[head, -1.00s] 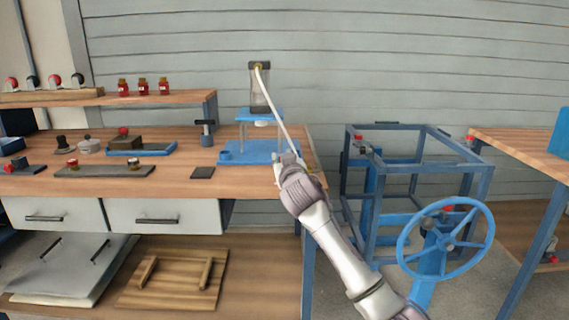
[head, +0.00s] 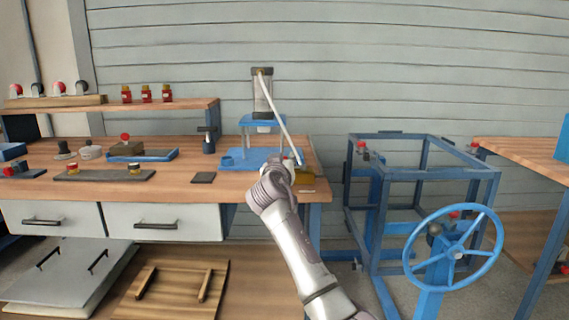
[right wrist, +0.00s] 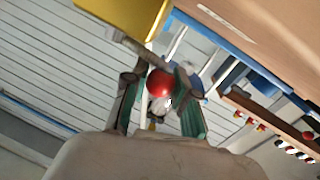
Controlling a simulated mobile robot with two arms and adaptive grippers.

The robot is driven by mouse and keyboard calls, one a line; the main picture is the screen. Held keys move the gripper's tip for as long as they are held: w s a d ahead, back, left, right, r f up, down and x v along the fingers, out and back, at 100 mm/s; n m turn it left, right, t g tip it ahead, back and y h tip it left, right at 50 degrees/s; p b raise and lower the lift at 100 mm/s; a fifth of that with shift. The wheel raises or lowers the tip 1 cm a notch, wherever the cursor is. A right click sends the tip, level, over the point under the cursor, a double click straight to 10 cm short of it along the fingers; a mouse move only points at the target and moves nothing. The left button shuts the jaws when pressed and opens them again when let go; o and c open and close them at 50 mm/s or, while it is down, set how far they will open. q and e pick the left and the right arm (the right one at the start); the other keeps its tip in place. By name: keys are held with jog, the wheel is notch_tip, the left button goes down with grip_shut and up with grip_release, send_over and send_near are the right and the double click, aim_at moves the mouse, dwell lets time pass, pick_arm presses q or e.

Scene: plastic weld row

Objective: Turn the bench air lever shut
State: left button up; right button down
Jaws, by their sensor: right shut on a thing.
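The bench air lever shows in the right wrist view as a grey arm with a red ball knob (right wrist: 160,83), next to a yellow block (right wrist: 122,14). The knob lies between the fingers of my right gripper (right wrist: 160,92), which is shut on it. In the head view the yellow block (head: 305,178) sits at the right end of the wooden bench (head: 225,190). My right gripper (head: 282,168) is just left of it and hides the lever there. My left gripper is not in view.
A blue press (head: 262,122) with a pale hose stands right behind my gripper. A dark square pad (head: 203,178) lies to the left on the bench. A blue frame (head: 428,185) and a blue handwheel (head: 455,250) stand to the right on the floor.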

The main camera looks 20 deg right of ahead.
jog(key=c, duration=0.9)
grip_release()
jog(key=v, duration=1.2)
jog(key=shift+a, duration=0.1)
